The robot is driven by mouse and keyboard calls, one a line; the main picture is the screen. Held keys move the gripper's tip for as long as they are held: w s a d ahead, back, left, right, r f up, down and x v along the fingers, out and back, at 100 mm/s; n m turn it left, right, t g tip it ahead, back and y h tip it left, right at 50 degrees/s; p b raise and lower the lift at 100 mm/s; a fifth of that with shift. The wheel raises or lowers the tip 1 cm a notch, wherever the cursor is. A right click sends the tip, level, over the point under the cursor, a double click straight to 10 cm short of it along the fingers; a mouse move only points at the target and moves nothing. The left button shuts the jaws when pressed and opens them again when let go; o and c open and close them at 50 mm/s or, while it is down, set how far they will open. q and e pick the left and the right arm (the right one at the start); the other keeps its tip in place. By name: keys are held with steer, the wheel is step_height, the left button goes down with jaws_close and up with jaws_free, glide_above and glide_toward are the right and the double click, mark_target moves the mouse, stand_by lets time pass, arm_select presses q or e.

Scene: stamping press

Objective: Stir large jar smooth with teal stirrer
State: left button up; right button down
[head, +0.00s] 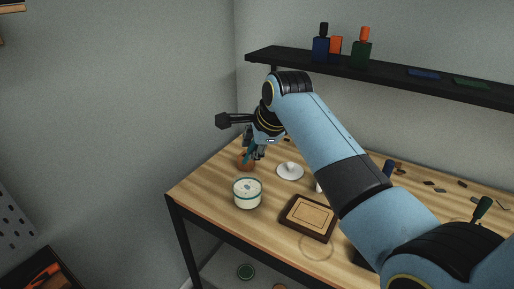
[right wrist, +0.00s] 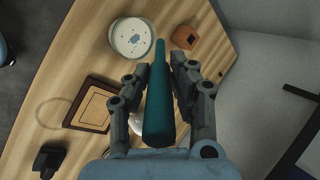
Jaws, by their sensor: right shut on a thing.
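The large jar (head: 247,194), white with a teal band and open at the top, stands near the table's left front edge. It also shows in the right wrist view (right wrist: 124,38), with bluish patches on its pale contents. My right gripper (head: 257,151) is shut on the teal stirrer (right wrist: 158,105), behind and above the jar in the head view. In the right wrist view the stirrer's narrow end points toward the jar's right side. It looks outside the jar, though the height gap is unclear. My left gripper is not in view.
A round white lid (head: 290,172) lies right of the jar. A brown wooden block (right wrist: 185,38) stands near the jar. A dark-framed wooden tray (head: 309,217) lies at the front. A wall shelf (head: 400,77) holds several bottles. Bare table lies between jar and tray.

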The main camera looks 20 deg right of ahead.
steer(key=shift+w+f, duration=0.1)
steer(key=shift+f, duration=0.25)
steer(key=shift+d+f, duration=0.1)
steer(key=shift+f, duration=0.25)
arm_select(q)
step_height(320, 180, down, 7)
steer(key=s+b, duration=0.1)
steer(key=b, duration=0.5)
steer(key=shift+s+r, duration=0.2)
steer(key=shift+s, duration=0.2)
arm_select(e)
step_height(320, 180, down, 10)
steer(key=shift+s+f, duration=0.15)
steer(key=shift+s, duration=0.05)
arm_select(q)
steer(key=shift+b, duration=0.3)
arm_select(e)
steer(key=shift+d, duration=0.1)
